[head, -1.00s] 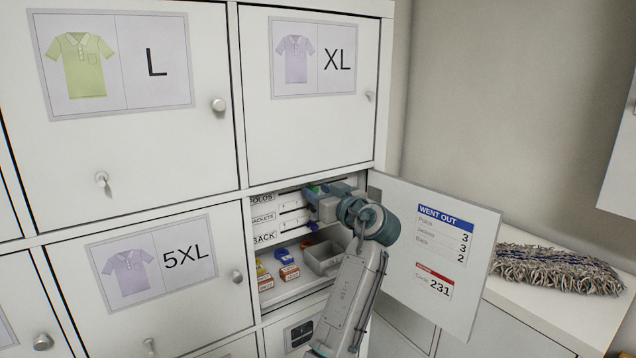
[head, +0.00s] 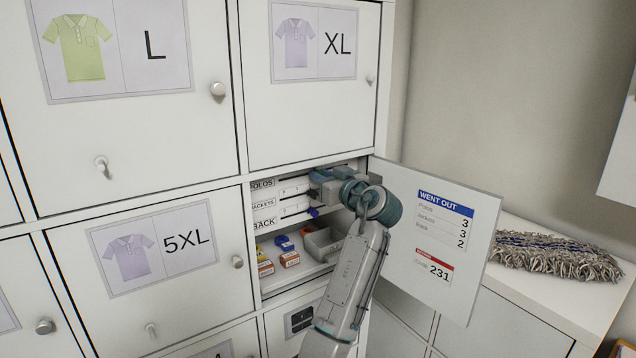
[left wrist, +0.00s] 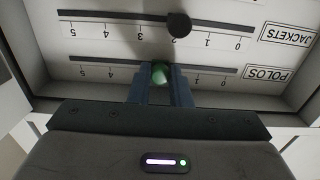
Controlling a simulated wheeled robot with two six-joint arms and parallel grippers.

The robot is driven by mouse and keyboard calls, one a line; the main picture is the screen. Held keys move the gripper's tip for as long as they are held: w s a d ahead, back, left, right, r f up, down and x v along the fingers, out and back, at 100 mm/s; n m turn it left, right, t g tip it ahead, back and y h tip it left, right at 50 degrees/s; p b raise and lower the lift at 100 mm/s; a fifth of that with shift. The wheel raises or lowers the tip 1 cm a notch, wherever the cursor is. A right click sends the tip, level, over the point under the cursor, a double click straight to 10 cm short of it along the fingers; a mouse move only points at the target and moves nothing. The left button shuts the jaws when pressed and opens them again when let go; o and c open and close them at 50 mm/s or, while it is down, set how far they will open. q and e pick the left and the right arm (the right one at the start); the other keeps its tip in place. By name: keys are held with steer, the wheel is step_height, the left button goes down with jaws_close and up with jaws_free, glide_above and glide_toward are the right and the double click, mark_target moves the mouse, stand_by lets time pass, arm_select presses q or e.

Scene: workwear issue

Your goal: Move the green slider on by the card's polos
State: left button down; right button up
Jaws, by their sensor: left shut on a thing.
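The green slider (left wrist: 160,73) is a round knob on the upper drawer-like rail labelled POLOS (head: 262,184), inside the open locker. My left gripper (left wrist: 162,85) is shut on it, with a finger at each side. In the left wrist view the scale appears upside down; the knob stands between 3 and 1, near the hidden 2. In the head view my left gripper (head: 316,178) covers the knob. The card (head: 443,235) on the open door reads WENT OUT, with Polos 3. My right gripper is not in view.
The JACKETS rail has a dark knob (left wrist: 179,25) near 2, close to the gripper. The open door (head: 478,275) stands right of my left arm. Small boxes (head: 288,258) and a grey tray (head: 322,243) lie below. A mop head (head: 555,256) lies at right.

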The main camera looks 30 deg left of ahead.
arm_select(q)
steer(key=w+d+b, duration=0.2)
steer(key=w+b, duration=0.2)
steer(key=w, duration=0.1)
steer(key=shift+w+d, duration=0.2)
steer(key=shift+w, duration=0.2)
steer(key=shift+r, duration=0.1)
steer(key=c, duration=1.3)
jaws_free()
steer(key=shift+d, duration=0.1)
